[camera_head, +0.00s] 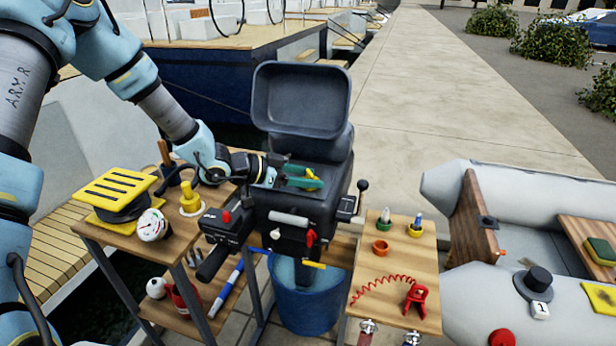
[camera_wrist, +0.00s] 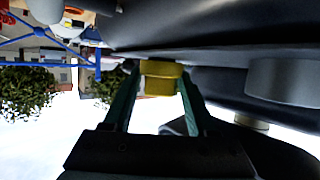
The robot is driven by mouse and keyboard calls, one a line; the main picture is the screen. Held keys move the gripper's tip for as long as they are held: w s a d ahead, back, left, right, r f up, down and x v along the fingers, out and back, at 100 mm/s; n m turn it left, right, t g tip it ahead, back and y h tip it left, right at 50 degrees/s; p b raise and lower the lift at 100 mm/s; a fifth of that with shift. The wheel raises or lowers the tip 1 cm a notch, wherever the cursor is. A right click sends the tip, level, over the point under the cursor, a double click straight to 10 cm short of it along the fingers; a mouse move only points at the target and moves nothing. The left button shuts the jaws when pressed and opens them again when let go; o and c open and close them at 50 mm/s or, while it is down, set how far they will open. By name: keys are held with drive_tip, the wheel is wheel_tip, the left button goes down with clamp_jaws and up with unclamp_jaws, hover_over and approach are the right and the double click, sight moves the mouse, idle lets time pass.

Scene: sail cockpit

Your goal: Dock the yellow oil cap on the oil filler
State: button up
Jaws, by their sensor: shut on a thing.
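My gripper (camera_head: 306,178) reaches into the open dark outboard motor (camera_head: 318,208) from the left in the head view. In the wrist view its two green fingers (camera_wrist: 160,88) are shut on the yellow oil cap (camera_wrist: 160,77), which sits at the fingertips. Dark motor surfaces lie just above and right of the cap there. In the head view the cap is mostly hidden by the fingers and I cannot make it out clearly. I cannot identify the oil filler with certainty. Whether the cap touches anything besides the fingers cannot be told.
The motor's raised cowl (camera_head: 303,98) stands behind my gripper. A left wooden table (camera_head: 180,250) carries a yellow slotted block, a gauge and a yellow fitting (camera_head: 190,198). A right wooden stand (camera_head: 392,322) holds small rings and a red clip. A blue bucket (camera_head: 305,302) stands below the motor.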

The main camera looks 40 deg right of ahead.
drive_tip(key=shift+f, duration=0.3)
drive_tip(key=o, duration=1)
drive_tip(key=shift+o, duration=0.2)
drive_tip(key=shift+r, duration=0.1)
drive_tip(key=p+v, duration=0.5)
drive_tip(key=v, duration=0.6)
drive_tip(key=shift+p, duration=0.3)
